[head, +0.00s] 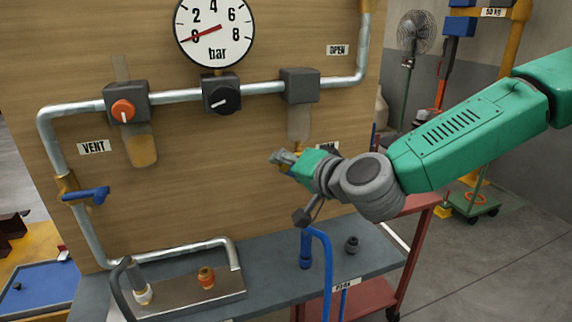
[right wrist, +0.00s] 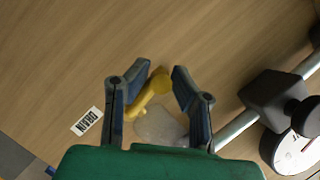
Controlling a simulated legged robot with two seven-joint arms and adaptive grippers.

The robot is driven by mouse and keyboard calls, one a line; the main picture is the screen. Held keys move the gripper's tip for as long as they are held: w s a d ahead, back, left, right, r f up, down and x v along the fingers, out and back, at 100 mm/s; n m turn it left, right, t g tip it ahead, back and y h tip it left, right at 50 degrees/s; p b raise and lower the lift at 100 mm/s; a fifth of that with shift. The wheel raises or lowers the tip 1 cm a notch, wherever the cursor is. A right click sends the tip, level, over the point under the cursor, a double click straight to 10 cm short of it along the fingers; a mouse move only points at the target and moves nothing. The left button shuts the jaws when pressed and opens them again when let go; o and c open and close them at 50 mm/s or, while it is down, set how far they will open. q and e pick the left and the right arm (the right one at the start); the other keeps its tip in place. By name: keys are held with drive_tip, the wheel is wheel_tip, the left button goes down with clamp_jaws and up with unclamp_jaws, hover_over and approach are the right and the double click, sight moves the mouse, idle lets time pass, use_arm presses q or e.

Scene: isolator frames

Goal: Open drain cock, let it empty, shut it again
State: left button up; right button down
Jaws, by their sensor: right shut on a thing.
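The yellow drain cock (right wrist: 150,94) sits between the fingers of my right gripper (right wrist: 152,84), below a clear bowl (right wrist: 160,127). The gripper is shut on it. In the head view my right gripper (head: 282,157) reaches in from the right and hides most of the cock. The bowl (head: 299,122) hangs under the right grey block (head: 300,85); its upper part looks clear, its bottom is hidden. The DRAIN label (right wrist: 87,121) is beside the cock. My left gripper is not in view.
A gauge (head: 215,30) has its red needle at about 0 bar. An orange knob (head: 123,110) sits above a bowl of amber liquid (head: 142,150). A black knob (head: 222,98) and blue lever (head: 90,193) are on the pipework. A bench (head: 270,285) stands below with a blue pipe (head: 328,265).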

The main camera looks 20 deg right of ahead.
sight(285, 166)
drive_tip(key=shift+a+r, duration=0.15)
drive_tip(key=c, duration=1.5)
unclamp_jaws()
drive_tip(key=shift+a, duration=0.25)
drive_tip(key=v, duration=0.7)
drive_tip(key=shift+s+d, duration=0.2)
drive_tip(key=shift+s, duration=0.05)
drive_tip(key=shift+a, duration=0.1)
drive_tip(key=shift+a, duration=0.1)
